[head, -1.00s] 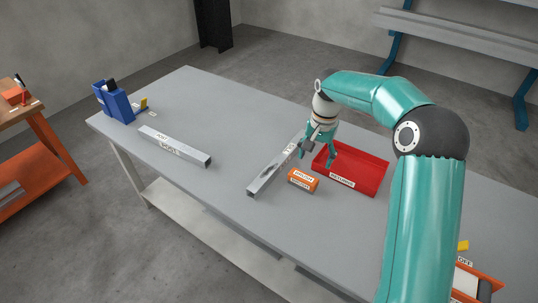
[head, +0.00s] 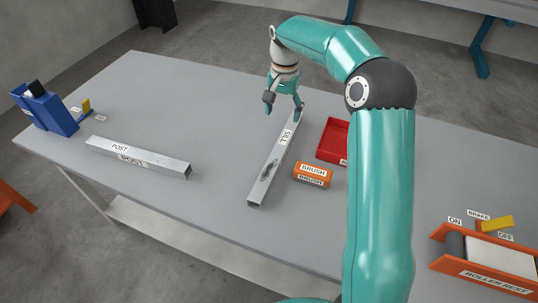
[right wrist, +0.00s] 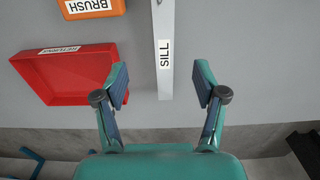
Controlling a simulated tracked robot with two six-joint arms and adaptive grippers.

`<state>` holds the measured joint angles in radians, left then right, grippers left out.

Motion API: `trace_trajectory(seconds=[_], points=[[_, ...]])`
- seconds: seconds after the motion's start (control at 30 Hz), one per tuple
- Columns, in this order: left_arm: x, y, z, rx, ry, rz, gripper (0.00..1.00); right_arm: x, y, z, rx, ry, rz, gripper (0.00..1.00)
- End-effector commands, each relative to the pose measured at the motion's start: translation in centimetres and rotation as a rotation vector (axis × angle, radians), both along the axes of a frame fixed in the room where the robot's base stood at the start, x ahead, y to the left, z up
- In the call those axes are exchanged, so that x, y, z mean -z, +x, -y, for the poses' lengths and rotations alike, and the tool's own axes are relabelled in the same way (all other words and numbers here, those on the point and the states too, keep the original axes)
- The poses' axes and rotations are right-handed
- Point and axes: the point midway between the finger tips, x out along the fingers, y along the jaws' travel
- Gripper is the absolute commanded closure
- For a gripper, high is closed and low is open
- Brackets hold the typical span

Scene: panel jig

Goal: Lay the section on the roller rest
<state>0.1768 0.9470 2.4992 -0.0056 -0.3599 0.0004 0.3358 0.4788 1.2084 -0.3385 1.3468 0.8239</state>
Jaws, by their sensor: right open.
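Two metal sections lie on the grey table: the one labelled SILL (head: 266,175), with a dark mark on it, and the one labelled POST (head: 165,164) to its left. The orange roller rest (head: 493,278) stands at the lower right, with dark and pale parts inside and nothing laid on it. My right gripper (head: 283,109) is open and empty at the sill's far end. In the right wrist view, the sill (right wrist: 163,60) points in between the spread fingers (right wrist: 160,84), apart from both. My left gripper is out of view.
An orange brush box (head: 312,175) lies right of the sill. The red returns tray (head: 331,142) is behind it, partly hidden by my arm. A yellow brake lever (head: 497,223) leans towards OFF. A blue device (head: 45,110) stands at the far left. Between post and sill the table is clear.

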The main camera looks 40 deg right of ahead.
Motion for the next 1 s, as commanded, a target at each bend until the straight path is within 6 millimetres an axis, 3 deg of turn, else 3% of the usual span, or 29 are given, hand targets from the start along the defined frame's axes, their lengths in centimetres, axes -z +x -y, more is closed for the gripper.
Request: trace_trajectory(seconds=[0.17,0.6,1.0], points=[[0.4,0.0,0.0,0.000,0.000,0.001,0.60,2.1,0.3,-0.3,-0.008,0.000,-0.004,0.29],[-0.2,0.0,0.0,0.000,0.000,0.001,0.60,10.6,0.5,-0.5,-0.011,0.000,-0.004,0.29],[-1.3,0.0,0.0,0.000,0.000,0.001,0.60,13.8,0.5,-0.5,-0.010,0.002,-0.004,0.29]])
